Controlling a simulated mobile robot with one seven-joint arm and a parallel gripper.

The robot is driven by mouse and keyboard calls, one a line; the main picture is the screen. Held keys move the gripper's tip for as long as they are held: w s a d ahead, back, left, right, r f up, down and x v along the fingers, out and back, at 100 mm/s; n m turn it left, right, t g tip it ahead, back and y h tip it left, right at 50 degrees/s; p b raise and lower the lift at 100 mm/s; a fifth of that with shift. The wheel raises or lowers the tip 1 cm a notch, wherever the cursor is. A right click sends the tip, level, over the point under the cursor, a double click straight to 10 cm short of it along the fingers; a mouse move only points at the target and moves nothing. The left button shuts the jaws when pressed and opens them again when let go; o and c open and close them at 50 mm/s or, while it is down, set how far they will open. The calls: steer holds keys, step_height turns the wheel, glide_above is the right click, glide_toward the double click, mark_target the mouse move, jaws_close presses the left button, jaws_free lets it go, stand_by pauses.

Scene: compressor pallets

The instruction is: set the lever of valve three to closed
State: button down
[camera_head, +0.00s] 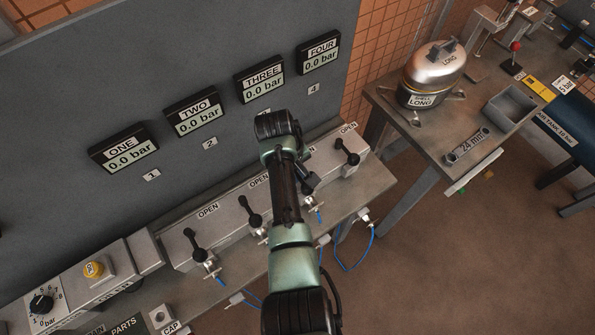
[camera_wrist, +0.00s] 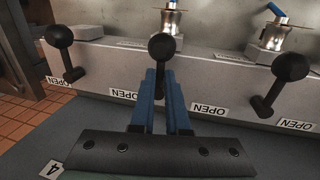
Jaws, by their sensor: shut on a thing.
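In the wrist view, the lever of valve three (camera_wrist: 161,46) is the middle one, with a dark round knob. The blue fingers of my gripper (camera_wrist: 161,78) are shut on it, and the knob shows just past their tips. A lying OPEN label (camera_wrist: 123,95) is on the grey box nearby. I cannot tell the lever's exact angle. In the head view, my arm hides most of this lever and my fingers. The THREE display (camera_head: 261,79) reads 0.0 bar.
The lever of valve four (camera_wrist: 65,56) and the lever of valve two (camera_wrist: 285,78) stand close on either side. In the head view, the lever of valve one (camera_head: 195,245) is further left. A side table with a metal compressor shell (camera_head: 434,72) stands at right.

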steer(key=c, duration=0.9)
jaws_free()
steer(key=shift+r, duration=0.1)
steer(key=r, duration=0.4)
steer(key=s+a+r, duration=0.1)
steer(key=r, duration=0.3)
steer(key=a+r, duration=0.1)
steer(key=r, duration=0.3)
steer(key=shift+s+r+b, duration=0.25)
steer(key=shift+r+b, duration=0.05)
steer(key=shift+b, duration=0.1)
